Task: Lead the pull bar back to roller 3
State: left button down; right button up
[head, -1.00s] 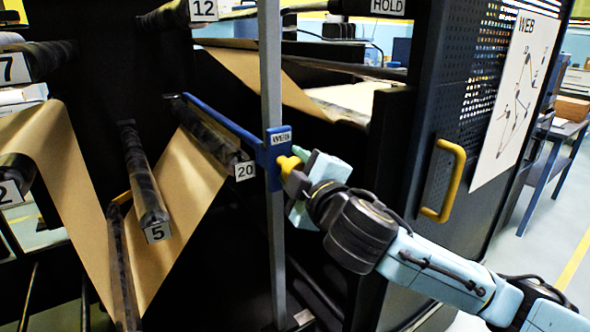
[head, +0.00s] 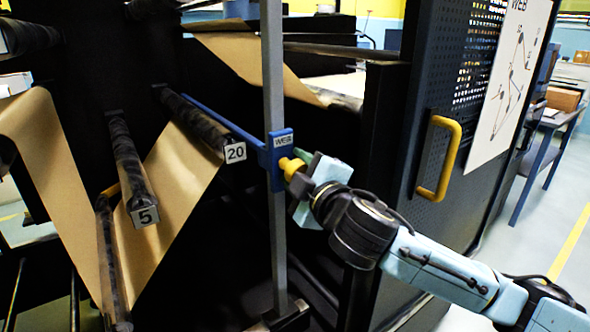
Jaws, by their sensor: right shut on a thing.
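The pull bar (head: 277,176) is blue, with a WEB label on its end block and a yellow knob (head: 291,165). The block sits at a grey upright post (head: 272,85), and the bar runs back left just beside roller 20 (head: 207,130). My right gripper (head: 297,172) is shut on the yellow knob, from the right. No roller with tag 3 can be read in view. The brown paper web (head: 175,175) hangs in a V around the lower left rollers and rises toward roller 20. My left gripper is out of view.
Roller 5 (head: 130,165) juts out left of roller 20. Another brown web stretch (head: 240,58) slopes behind the post. A dark perforated door (head: 425,170) with a yellow handle (head: 437,160) stands right of the post, close to my right arm. A workbench is at far right.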

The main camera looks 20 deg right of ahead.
jog(key=shift+s+a+f+b, duration=0.1)
jog(key=shift+a+f+b, duration=0.15)
jog(key=shift+f, duration=0.3)
jog(key=shift+s+a+f+b, duration=0.1)
jog(key=shift+a+f+b, duration=0.15)
jog(key=shift+f, duration=0.35)
jog(key=shift+a+f+b, duration=0.15)
jog(key=shift+f+b, duration=0.2)
jog(key=shift+f, duration=0.2)
jog(key=shift+r+p, duration=0.1)
jog(key=shift+p, duration=0.25)
